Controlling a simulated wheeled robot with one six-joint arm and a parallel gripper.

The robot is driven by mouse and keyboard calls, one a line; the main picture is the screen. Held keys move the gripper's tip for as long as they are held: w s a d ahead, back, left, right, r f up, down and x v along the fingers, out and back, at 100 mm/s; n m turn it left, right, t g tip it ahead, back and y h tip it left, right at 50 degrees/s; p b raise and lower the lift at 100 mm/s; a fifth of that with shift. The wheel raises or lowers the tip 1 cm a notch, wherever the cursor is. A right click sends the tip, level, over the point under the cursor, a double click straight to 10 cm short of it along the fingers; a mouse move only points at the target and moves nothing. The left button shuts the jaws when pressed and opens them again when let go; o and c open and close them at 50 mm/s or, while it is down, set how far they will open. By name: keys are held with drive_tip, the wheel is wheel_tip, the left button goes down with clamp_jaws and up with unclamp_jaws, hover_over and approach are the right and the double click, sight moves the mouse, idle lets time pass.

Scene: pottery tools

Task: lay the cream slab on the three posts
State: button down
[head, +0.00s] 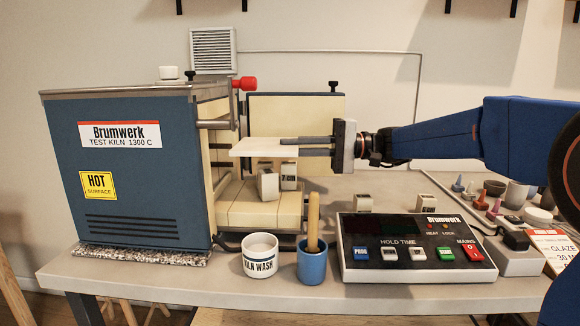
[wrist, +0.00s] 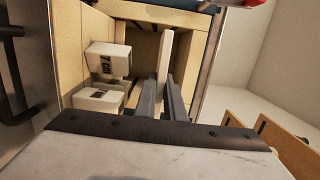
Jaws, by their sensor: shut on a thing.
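The cream slab (head: 262,147) is gripped at its right end in the head view and sticks out left toward the kiln opening. It shows edge-on between the fingers in the wrist view (wrist: 165,55). My gripper (head: 292,147) is shut on it, with its two grey fingers also in the wrist view (wrist: 162,92). The slab looks roughly level, above two pale posts, one at the left (head: 267,184) and one at the right (head: 289,176). Two posts show in the wrist view, an upper one (wrist: 108,59) and a lower one (wrist: 99,100). I cannot make out a third post in the kiln.
The blue kiln (head: 145,190) stands open at the left. A kiln wash cup (head: 260,260), a blue cup (head: 312,265) with a wooden handle and a control box (head: 415,245) stand in front. Two pale blocks (head: 363,203) (head: 426,202) stand behind the box.

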drive_tip(key=shift+f, duration=2.4)
drive_tip(key=shift+f, duration=0.15)
drive_tip(key=c, duration=1.8)
unclamp_jaws()
drive_tip(key=shift+c, duration=0.2)
drive_tip(key=shift+d, duration=0.2)
drive_tip(key=d, duration=1.1)
drive_tip(key=shift+w+d, duration=0.35)
drive_tip(key=shift+w, duration=0.1)
